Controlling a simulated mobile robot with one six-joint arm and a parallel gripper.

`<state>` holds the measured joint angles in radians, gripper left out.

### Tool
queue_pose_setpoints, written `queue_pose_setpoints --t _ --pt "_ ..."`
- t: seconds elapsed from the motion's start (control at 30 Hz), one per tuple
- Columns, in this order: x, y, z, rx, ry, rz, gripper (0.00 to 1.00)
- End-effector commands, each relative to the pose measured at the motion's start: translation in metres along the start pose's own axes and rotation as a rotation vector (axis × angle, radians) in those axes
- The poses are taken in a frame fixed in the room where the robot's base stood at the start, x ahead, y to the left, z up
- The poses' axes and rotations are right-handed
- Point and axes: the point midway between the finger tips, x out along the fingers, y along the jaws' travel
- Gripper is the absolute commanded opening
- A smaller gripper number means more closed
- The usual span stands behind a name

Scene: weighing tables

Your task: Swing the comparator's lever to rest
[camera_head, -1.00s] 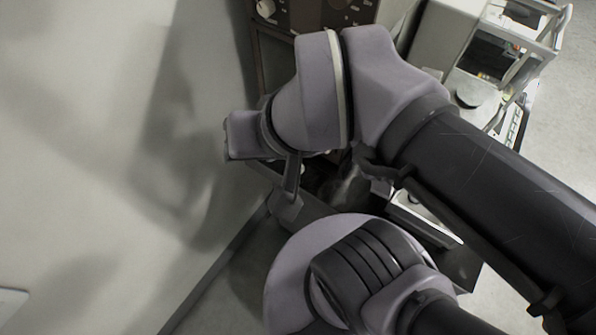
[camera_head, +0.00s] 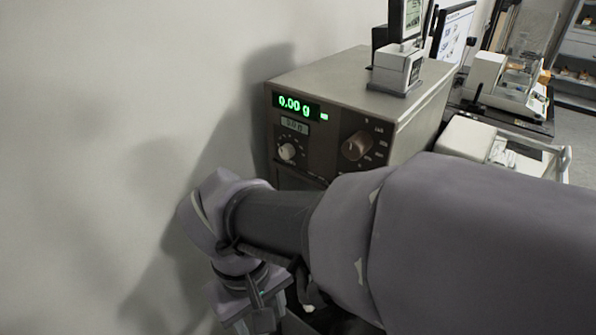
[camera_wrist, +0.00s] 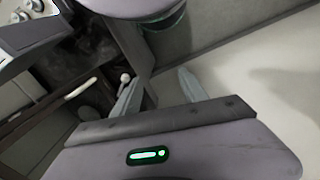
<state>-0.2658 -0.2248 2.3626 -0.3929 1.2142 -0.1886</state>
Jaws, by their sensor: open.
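The comparator (camera_head: 345,95) is a grey-brown box with a dark front, two knobs and a green display reading 0.00 g. Its lower front is hidden behind my arm in the head view. My gripper (camera_wrist: 160,88) is open and empty in the wrist view, its two pale fingers apart. A small pale ball-ended piece (camera_wrist: 125,77) shows by the left fingertip. A pale rod (camera_wrist: 81,88) lies slanted farther left. I cannot tell for certain which of these is the lever, or whether a finger touches the ball.
A plain wall (camera_head: 120,130) stands close on the left. A small grey instrument (camera_head: 396,68) sits on the comparator's top. A monitor (camera_head: 452,32) and a white balance (camera_head: 510,85) stand behind to the right.

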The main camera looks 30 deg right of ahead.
Motion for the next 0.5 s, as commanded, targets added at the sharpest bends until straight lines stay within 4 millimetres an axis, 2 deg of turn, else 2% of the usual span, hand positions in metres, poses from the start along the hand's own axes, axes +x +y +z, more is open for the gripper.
queue_pose_setpoints --t 0.03,0.3,0.4,0.5 --pt "0.028 -0.005 -0.001 -0.142 -0.148 0.082 0.51" --pt "0.148 -0.025 -0.027 -0.943 -0.807 0.679 0.51" --pt "0.190 -0.037 -0.033 -1.164 -0.986 0.913 0.51" --pt "0.222 -0.045 -0.036 -1.307 -1.103 1.096 0.51"
